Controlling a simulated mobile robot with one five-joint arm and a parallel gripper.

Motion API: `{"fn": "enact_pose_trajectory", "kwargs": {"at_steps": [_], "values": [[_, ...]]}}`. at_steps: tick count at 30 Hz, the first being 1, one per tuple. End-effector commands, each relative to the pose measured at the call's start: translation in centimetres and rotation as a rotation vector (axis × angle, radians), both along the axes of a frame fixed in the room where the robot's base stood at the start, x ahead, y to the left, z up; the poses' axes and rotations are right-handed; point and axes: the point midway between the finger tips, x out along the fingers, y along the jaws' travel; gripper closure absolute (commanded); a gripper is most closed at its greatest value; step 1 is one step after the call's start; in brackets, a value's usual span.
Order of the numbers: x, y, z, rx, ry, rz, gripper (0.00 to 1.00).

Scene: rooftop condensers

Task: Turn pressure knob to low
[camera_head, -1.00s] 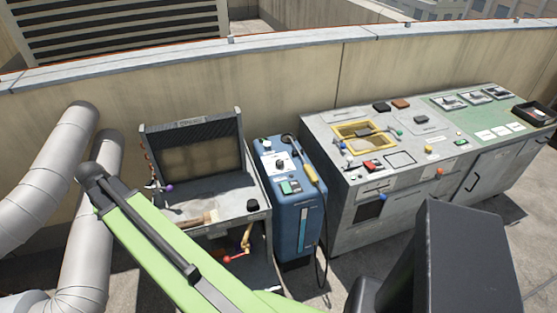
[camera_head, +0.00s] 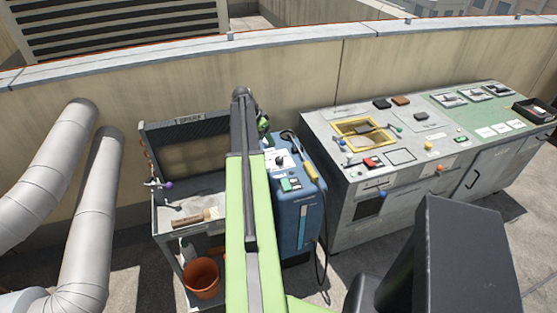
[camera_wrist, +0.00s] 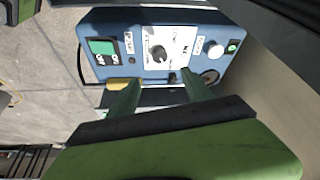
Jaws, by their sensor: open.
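The pressure knob (camera_head: 280,160) is a small dark knob on a white dial plate, on the sloped top of a blue machine (camera_head: 298,225). In the wrist view the knob (camera_wrist: 158,53) appears round and grey, with dial markings too small to read. My gripper (camera_wrist: 160,92) is open. Its two green fingers point towards the panel, spread either side of the knob's line, and do not touch the knob. Nothing is between them. In the head view my arm hides most of the gripper, with a green part showing beside the machine's top.
A green switch (camera_wrist: 102,47) and a white round button (camera_wrist: 215,50) flank the dial. A yellow-handled tool (camera_head: 307,168) hangs at the machine's right. A grey bench (camera_head: 185,190) stands left, a control console (camera_head: 345,222) right, and a wall (camera_head: 400,60) behind.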

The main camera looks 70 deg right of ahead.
Motion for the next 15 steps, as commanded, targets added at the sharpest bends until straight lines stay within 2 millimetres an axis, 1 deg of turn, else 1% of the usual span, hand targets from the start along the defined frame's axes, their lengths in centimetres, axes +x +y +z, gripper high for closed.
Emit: {"fn": "enact_pose_trajectory", "kwargs": {"at_steps": [1, 15], "values": [[-0.2, -0.3, -1.6, 0.0, 0.0, -0.001, 0.41], [-2.5, -3.6, -11.5, 0.001, 0.001, 0.0, 0.41]]}}
